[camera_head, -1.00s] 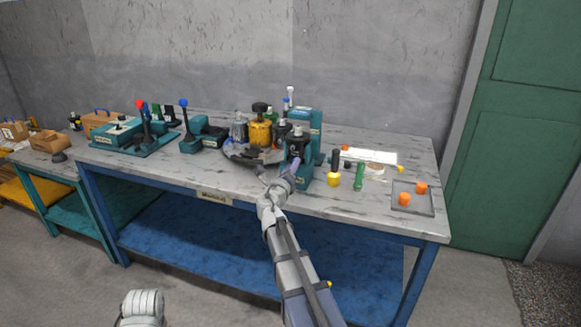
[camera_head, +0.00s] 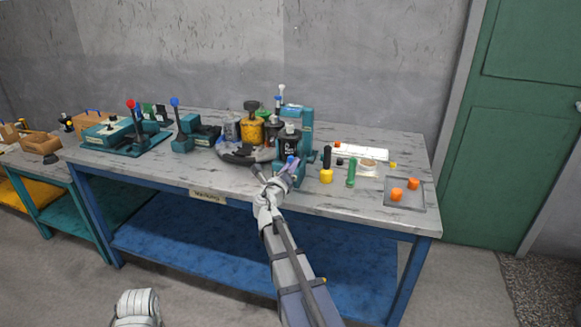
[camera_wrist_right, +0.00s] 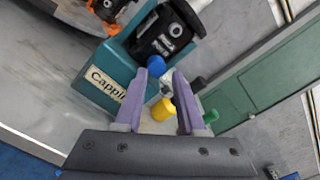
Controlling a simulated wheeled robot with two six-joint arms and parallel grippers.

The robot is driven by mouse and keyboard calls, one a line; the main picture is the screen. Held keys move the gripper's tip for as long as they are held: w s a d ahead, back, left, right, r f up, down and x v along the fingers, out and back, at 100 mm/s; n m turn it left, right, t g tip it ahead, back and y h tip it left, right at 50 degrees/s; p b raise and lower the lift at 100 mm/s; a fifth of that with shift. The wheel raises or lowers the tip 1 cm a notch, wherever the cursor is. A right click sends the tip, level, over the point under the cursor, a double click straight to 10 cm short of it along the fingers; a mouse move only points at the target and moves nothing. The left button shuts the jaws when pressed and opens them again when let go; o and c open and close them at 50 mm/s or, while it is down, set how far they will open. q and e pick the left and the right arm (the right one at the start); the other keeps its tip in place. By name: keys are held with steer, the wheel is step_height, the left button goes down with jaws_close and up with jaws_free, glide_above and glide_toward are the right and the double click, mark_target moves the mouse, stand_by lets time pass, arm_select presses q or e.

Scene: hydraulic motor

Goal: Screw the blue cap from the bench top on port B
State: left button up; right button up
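The black motor (camera_head: 290,146) stands on the teal capping stand (camera_head: 287,178). In the right wrist view, the motor (camera_wrist_right: 165,32) shows a round port on its dark face. The blue cap (camera_wrist_right: 156,66) is at the motor's lower edge, just past the left finger's tip; it also shows in the head view (camera_head: 291,160). I cannot tell whether it is seated on a port. My right gripper (camera_wrist_right: 166,76) has its two purple fingers apart, with nothing clearly clamped between them. In the head view the right gripper (camera_head: 290,170) is right in front of the motor.
Right of the stand are a yellow-based black-handled tool (camera_head: 326,174), a green tool (camera_head: 351,173) and a tray (camera_head: 405,206) with orange caps. A dark round tray (camera_head: 240,156) and an amber container (camera_head: 251,131) stand left. The bench's front strip is clear.

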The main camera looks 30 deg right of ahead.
mark_target(288, 156)
steer(key=shift+w+r, duration=0.15)
steer(key=shift+w, duration=0.6)
steer(key=shift+w+r, duration=0.15)
steer(key=shift+w, duration=0.2)
steer(key=shift+w+d+r, duration=0.1)
steer(key=shift+w+r, duration=0.05)
steer(key=shift+w, duration=0.1)
steer(key=c, duration=0.4)
steer(key=shift+w+f, duration=0.2)
steer(key=shift+w, duration=0.05)
jaws_close()
steer(key=shift+s, duration=0.2)
